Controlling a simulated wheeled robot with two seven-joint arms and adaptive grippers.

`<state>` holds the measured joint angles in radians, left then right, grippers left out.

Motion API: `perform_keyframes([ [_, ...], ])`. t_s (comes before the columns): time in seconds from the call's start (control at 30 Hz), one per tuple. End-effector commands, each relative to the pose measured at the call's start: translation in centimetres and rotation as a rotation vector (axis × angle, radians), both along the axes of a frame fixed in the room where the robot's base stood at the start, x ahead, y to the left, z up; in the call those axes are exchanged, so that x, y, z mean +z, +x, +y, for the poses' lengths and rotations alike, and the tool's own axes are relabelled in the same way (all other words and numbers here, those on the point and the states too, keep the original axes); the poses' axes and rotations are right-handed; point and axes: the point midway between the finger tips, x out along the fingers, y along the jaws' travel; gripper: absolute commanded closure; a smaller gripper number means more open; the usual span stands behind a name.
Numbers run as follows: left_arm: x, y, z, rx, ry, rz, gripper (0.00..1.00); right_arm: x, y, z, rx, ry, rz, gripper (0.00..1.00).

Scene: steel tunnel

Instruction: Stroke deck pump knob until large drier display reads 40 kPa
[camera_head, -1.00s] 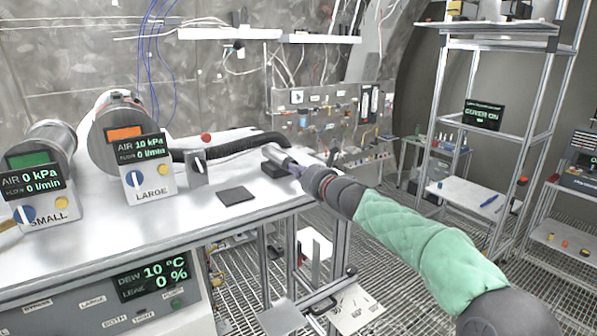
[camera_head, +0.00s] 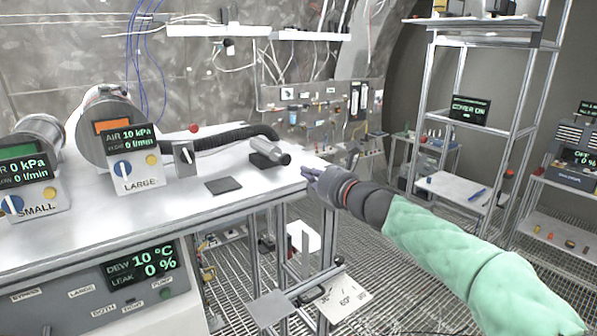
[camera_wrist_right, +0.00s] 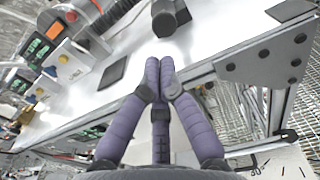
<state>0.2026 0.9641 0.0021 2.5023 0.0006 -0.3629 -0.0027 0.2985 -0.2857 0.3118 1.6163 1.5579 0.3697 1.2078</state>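The large drier (camera_head: 104,132) stands on the bench; its display (camera_head: 128,139) reads AIR 10 kPa, FLOW 0 l/min. A dark ribbed hose runs from beside it towards a grey cylinder with a dark round end, which I take for the deck pump and its knob (camera_head: 285,159). That end also shows at the top of the right wrist view (camera_wrist_right: 165,18). My right gripper (camera_head: 308,172) is just right of the knob, apart from it, near the bench's right end. In the right wrist view its purple fingers (camera_wrist_right: 160,68) are together and empty. My left gripper is out of view.
The small drier (camera_head: 30,170) at the left reads 0 kPa. A dark square pad (camera_head: 223,185) lies on the bench top. The bench front panel (camera_head: 140,268) reads DEW 10 °C, LEAK 0 %. Metal shelves (camera_head: 455,125) stand at the right over a grated floor.

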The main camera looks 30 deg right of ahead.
Motion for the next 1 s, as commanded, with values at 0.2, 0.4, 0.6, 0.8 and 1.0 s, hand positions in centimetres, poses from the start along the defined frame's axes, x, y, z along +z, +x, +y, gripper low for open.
perform_keyframes([
  [0.2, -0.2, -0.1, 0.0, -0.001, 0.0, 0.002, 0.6, 0.1, -1.8, -0.2, 0.0, 0.0, -0.001, 1.0],
  [0.4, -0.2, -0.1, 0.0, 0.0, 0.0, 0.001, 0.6, 0.2, -2.0, -0.2, 0.0, 0.0, -0.001, 1.0],
  [0.6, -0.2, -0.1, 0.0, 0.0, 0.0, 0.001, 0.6, 0.2, -2.0, -0.2, 0.0, -0.001, -0.001, 1.0],
  [0.8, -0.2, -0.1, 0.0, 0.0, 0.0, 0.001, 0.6, 0.2, -2.0, -0.2, 0.0, -0.001, -0.001, 1.0],
  [1.0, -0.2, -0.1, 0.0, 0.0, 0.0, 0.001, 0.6, 0.2, -2.0, -0.2, 0.0, -0.001, -0.001, 1.0],
])
